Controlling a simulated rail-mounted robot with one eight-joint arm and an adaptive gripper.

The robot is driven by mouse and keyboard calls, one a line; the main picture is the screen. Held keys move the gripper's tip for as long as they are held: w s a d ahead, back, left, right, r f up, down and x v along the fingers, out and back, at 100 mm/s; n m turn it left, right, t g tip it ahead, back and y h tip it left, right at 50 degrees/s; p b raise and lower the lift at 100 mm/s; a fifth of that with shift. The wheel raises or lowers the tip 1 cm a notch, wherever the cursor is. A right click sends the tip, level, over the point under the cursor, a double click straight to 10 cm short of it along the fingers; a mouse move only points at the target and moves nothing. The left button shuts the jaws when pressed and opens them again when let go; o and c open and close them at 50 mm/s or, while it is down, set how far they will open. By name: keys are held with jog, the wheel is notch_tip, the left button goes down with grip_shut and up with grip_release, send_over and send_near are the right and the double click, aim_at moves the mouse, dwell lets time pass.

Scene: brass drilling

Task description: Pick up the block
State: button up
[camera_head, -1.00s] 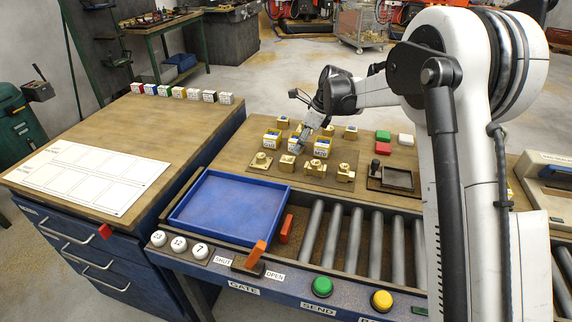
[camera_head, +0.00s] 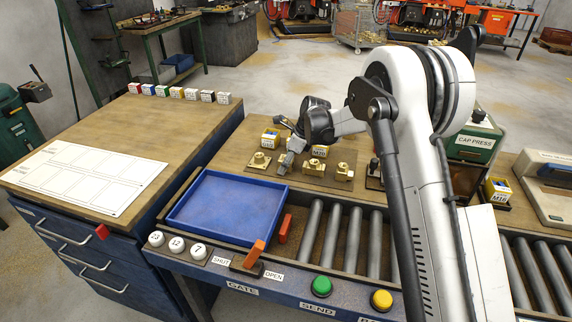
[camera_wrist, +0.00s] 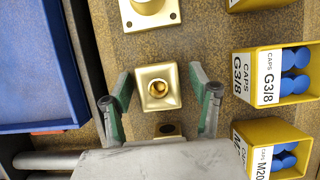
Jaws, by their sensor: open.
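A square brass block (camera_wrist: 157,88) with a round hole in its top lies between the two fingers of my gripper (camera_wrist: 161,98) in the wrist view. The gripper is open, with a gap between the block and each green-padded finger. In the head view my gripper (camera_head: 288,156) is low over the board of brass parts and largely hides this block. A second brass piece (camera_wrist: 168,130) shows just below the block in the wrist view, partly covered by my gripper body.
A flanged brass part (camera_wrist: 147,6) stands beside the block. Yellow cap boxes (camera_wrist: 272,76) are at the right in the wrist view. A blue tray (camera_head: 228,205) and rollers (camera_head: 333,238) lie in front. More brass parts (camera_head: 314,166) stand to the right.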

grip_shut()
dwell(0.3)
jog(key=shift+r, duration=0.2)
